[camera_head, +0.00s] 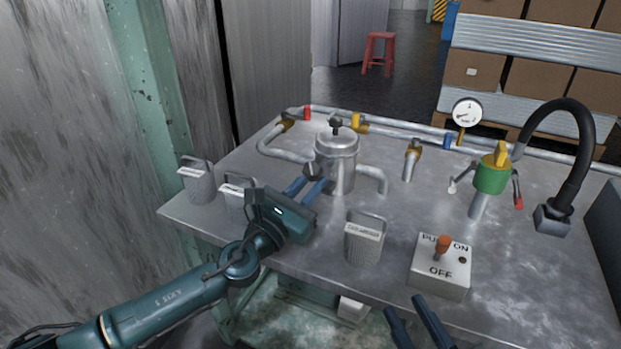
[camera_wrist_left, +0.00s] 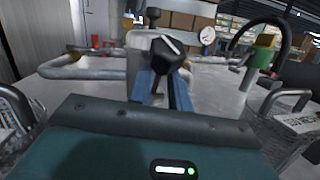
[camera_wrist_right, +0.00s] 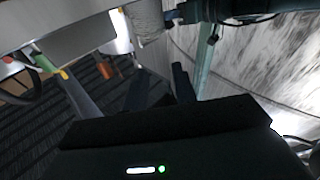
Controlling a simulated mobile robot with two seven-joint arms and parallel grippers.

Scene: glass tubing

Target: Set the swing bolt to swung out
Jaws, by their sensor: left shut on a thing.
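A steel lidded canister (camera_head: 338,150) stands upright on the metal bench, with a black knob (camera_head: 336,124) on its lid. At its front is a swing bolt with a black knob (camera_wrist_left: 168,52), which carries a white mark. My left gripper (camera_head: 318,178) is shut on this swing bolt knob at the canister's front left. The bolt's shank is mostly hidden by the knob and fingers, so its exact tilt is hard to tell. My right gripper (camera_head: 419,318) is open and empty, low before the bench's front edge.
Metal baskets with handles stand on the left (camera_head: 198,185) and at the front (camera_head: 364,242). An ON/OFF box (camera_head: 440,280) sits front right. Pipes (camera_head: 400,132), a gauge (camera_head: 467,112), a green valve (camera_head: 491,176) and a black hose (camera_head: 578,150) are behind and right.

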